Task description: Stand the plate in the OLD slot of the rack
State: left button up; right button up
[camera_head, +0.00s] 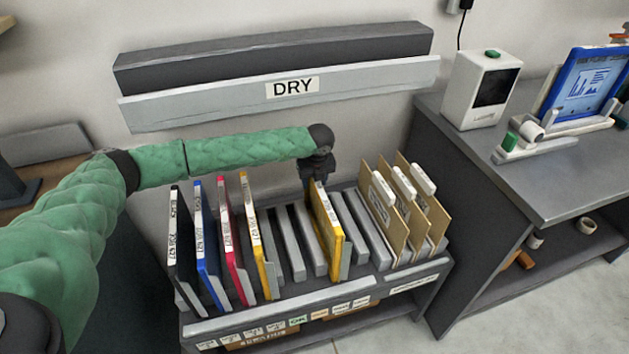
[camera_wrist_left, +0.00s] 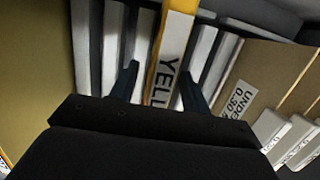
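The slotted grey rack (camera_head: 310,297) stands below the DRY shelf. A yellow plate (camera_head: 328,228) stands in a middle slot, leaning slightly, with its label strip up. My left gripper (camera_head: 317,182) is right above this plate's far top end. In the left wrist view the left gripper (camera_wrist_left: 160,88) has its fingers apart, one on each side of the plate's labelled edge (camera_wrist_left: 170,50), reading "YELL"; gaps show beside the edge, so it looks open. Small labels run along the rack's front; which one says OLD is too small to tell. My right gripper is out of view.
Black, blue, red and another yellow plate (camera_head: 259,240) stand at the rack's left. Tan dividers with white tabs (camera_head: 404,183) stand at its right. Empty slots flank the middle plate. The DRY shelf (camera_head: 280,90) hangs behind; a grey counter (camera_head: 545,180) stands at right.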

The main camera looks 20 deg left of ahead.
pick_arm(q)
jog(key=shift+r, duration=0.4)
jog(key=shift+s+d+r+b, duration=0.15)
jog(key=shift+s+r+b, duration=0.05)
jog(key=shift+r, duration=0.95)
jog(key=shift+s+d+r+b, duration=0.15)
jog(key=shift+s+r+b, duration=0.1)
jog(key=shift+r, duration=0.9)
jog(key=shift+s+d+r+b, duration=0.15)
jog(key=shift+s+r, duration=0.05)
jog(key=shift+r, duration=0.95)
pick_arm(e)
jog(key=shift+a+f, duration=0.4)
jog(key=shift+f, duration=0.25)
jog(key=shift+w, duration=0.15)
